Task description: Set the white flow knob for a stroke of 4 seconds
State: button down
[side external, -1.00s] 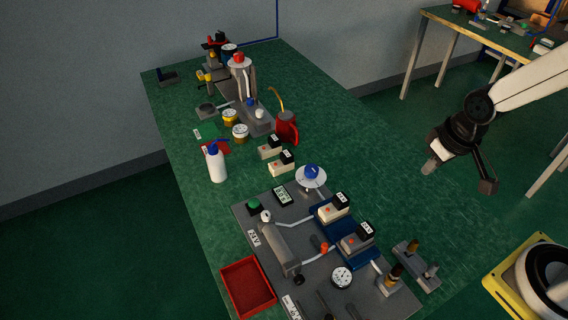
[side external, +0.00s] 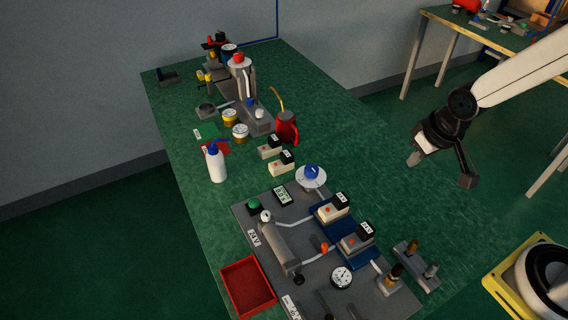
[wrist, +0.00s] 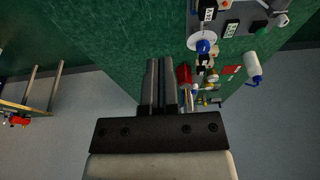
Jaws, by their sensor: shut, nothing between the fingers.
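In the side view a small white knob (side external: 259,114), which looks like the flow knob, sits beside a blue knob (side external: 250,102) on the grey foot of the press (side external: 240,85). Its scale is too small to read. A small display (side external: 282,196) stands on the grey panel (side external: 240,213); its digits are unreadable.
A blue knob on a white dial (side external: 311,173), valve blocks (side external: 333,210) and a gauge (side external: 341,277) are on or near the panel. A red can (side external: 287,130) stands right of the press foot. A white bottle (side external: 216,165) and red tray (side external: 249,287) are left.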

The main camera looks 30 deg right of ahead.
jog(key=w+a+f+t, duration=0.1)
jog(key=w+a, duration=0.3)
jog(key=w, duration=0.4)
jog(key=m+t+y, duration=0.2)
jog(key=t+y, duration=0.1)
jog(key=y, duration=0.2)
send_over(256, 203)
notch_tip(256, 203, down, 9)
jog(key=shift+r, duration=0.1)
jog(key=shift+f, duration=4.4)
